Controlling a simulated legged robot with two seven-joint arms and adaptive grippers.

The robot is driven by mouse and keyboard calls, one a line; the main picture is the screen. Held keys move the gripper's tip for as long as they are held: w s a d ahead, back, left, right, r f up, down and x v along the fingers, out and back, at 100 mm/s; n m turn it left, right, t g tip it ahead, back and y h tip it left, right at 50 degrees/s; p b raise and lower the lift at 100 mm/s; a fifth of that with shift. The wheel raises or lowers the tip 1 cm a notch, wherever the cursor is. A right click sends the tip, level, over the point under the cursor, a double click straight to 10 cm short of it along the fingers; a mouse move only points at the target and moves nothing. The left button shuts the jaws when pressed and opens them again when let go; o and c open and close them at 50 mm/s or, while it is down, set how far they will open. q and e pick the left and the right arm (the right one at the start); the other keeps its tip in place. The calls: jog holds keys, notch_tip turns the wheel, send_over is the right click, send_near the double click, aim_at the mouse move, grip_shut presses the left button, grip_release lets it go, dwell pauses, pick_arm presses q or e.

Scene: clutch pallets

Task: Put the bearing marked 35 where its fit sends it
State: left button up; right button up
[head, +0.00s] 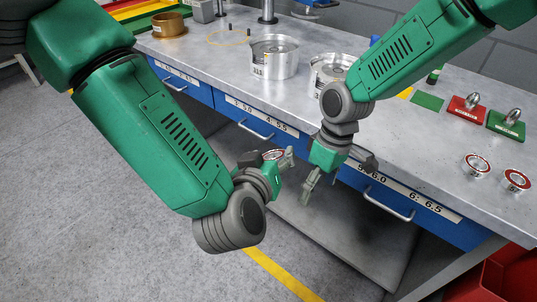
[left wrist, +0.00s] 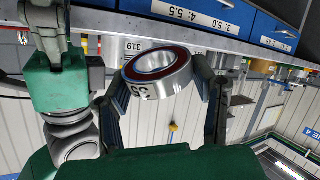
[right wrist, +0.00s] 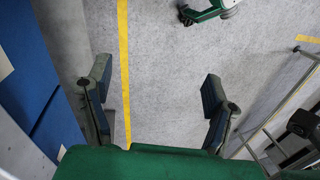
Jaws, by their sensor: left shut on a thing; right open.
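The bearing (head: 273,154) is a silver ring with a red inner face; in the left wrist view it shows large (left wrist: 160,72), with an inverted marking that reads as 35 on its side. My left gripper (left wrist: 162,90) is shut on it, with one finger on each side. In the head view the left gripper (head: 275,166) holds it tilted, in front of the bench's drawer fronts. My right gripper (head: 337,177) is open and empty beside it to the right, also in front of the drawers. The right wrist view shows its spread fingers (right wrist: 156,88) over floor.
The bench (head: 225,70) carries silver housings (head: 274,60), a brass ring (head: 168,25), a red plate (head: 464,110) and a green plate (head: 505,125) with metal pieces, and two other bearings (head: 477,165). Blue drawers have number labels (head: 262,115). A red bin (head: 505,280) stands lower right.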

pick_arm(q)
jog(key=shift+d+r, duration=0.1)
jog(key=shift+d, duration=0.7)
pick_arm(e)
jog(key=s+d+f+m, duration=0.4)
jog(key=s+d+f, duration=0.4)
jog(key=s+f, duration=0.5)
pick_arm(q)
jog(key=shift+a, duration=0.7)
jog(key=shift+d, duration=0.2)
jog(key=a+f+n+y, duration=0.2)
jog(key=a+n+y, duration=0.1)
jog(key=a, duration=2)
jog(key=shift+a+f+t+y, duration=0.15)
jog(key=shift+f+t+y, duration=0.15)
jog(key=shift+y, duration=0.4)
pick_arm(e)
jog(key=s+d+f+m+t+h, duration=0.1)
jog(key=s+d+m, duration=0.3)
jog(key=s+d, duration=0.6)
jog(key=shift+s+f+t, duration=0.45)
jog(key=shift+s+t, duration=0.25)
jog(key=shift+s, duration=0.2)
